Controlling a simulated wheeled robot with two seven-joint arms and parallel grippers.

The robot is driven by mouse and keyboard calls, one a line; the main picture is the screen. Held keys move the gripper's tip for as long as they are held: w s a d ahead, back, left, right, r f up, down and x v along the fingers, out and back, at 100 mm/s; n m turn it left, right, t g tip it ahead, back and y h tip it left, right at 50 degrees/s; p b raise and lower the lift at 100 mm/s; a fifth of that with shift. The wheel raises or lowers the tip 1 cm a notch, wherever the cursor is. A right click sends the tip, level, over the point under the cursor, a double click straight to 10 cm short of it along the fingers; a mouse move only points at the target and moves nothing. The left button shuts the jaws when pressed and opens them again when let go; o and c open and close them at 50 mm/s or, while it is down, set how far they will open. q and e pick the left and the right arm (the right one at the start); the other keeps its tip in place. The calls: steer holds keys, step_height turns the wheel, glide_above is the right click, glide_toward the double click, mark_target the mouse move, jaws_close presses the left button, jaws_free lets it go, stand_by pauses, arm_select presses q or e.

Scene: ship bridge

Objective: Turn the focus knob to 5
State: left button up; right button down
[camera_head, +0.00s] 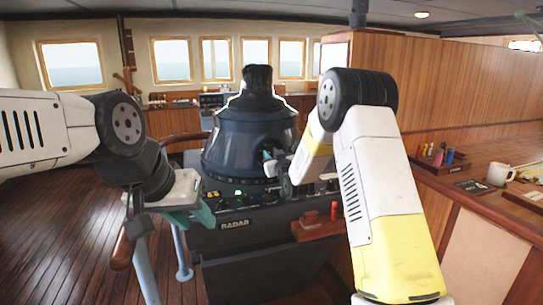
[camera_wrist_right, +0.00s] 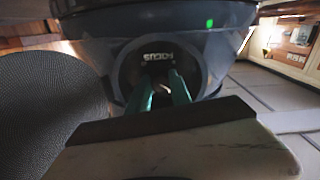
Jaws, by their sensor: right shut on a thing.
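The focus knob (camera_wrist_right: 162,89) sits in a round dark recess under the upside-down label FOCUS (camera_wrist_right: 157,57) in the right wrist view. My right gripper (camera_wrist_right: 162,84) has its two teal fingers on either side of the knob, shut on it. The fingers hide much of the knob, and I cannot read its setting. In the head view my right gripper (camera_head: 268,156) meets the side of the dark radar hood (camera_head: 240,130). My left gripper (camera_head: 198,216) hangs in front of the radar console, apart from the knob; its jaw opening is not clear.
The console front (camera_head: 235,224) is marked RADAR and has a lit green light (camera_head: 238,192). A small wooden shelf (camera_head: 322,230) with red items juts out at its right. A wooden counter (camera_head: 470,200) with a white mug (camera_head: 499,174) stands further right. Open floor lies at left.

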steer(key=shift+m, duration=0.3)
steer(key=m, duration=0.5)
steer(key=shift+d, duration=0.1)
steer(key=shift+m, duration=2.5)
steer(key=c, duration=1.2)
jaws_free()
steer(key=shift+o, duration=0.2)
steer(key=v, duration=0.7)
steer(key=shift+s, duration=0.4)
